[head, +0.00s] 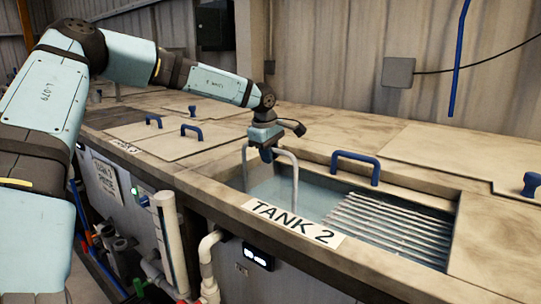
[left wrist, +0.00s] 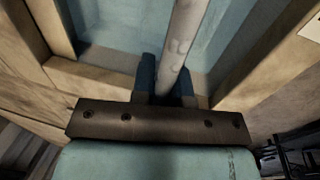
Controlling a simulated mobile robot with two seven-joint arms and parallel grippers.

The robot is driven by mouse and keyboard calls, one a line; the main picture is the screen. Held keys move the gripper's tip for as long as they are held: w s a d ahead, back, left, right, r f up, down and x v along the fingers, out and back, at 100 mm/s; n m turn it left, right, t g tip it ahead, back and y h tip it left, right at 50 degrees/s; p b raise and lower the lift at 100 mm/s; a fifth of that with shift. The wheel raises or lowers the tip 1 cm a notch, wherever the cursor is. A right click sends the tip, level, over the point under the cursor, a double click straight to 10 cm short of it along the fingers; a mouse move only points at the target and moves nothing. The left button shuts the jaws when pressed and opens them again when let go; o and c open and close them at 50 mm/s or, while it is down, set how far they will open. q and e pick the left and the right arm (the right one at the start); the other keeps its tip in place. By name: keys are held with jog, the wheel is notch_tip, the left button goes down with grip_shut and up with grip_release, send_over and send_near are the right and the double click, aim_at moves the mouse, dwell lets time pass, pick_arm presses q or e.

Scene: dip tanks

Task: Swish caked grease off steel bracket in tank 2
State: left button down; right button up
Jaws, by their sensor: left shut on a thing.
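Tank 2 (head: 290,215) is an open, rectangular tank in the bench, with pale blue liquid in its left part and a sign on its front rim. My left gripper (head: 267,153) is over the left part of the tank, its blue fingers shut on a bent grey bar, which I take to be the steel bracket (head: 295,178). The bracket arches up with its legs pointing down; its lower ends are hard to make out. The left wrist view shows the mottled bar (left wrist: 178,50) between the fingers (left wrist: 165,85). I cannot tell whether the patches are grease. My right gripper is out of view.
A ribbed metal rack (head: 395,225) fills the right part of the tank. A blue handle (head: 356,166) stands at the back rim. Closed lids with blue handles (head: 191,131) lie to the left. Pipes (head: 208,265) run along the bench front. A blue rod (head: 459,60) hangs at upper right.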

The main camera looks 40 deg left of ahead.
pick_arm(q)
jog(key=shift+w+d, duration=0.15)
jog(key=shift+d, duration=0.7)
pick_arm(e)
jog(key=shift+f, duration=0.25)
pick_arm(q)
jog(key=shift+r, duration=0.1)
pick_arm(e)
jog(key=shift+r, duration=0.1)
pick_arm(q)
notch_tip(320, 180, up, 22)
jog(key=p, duration=1.3)
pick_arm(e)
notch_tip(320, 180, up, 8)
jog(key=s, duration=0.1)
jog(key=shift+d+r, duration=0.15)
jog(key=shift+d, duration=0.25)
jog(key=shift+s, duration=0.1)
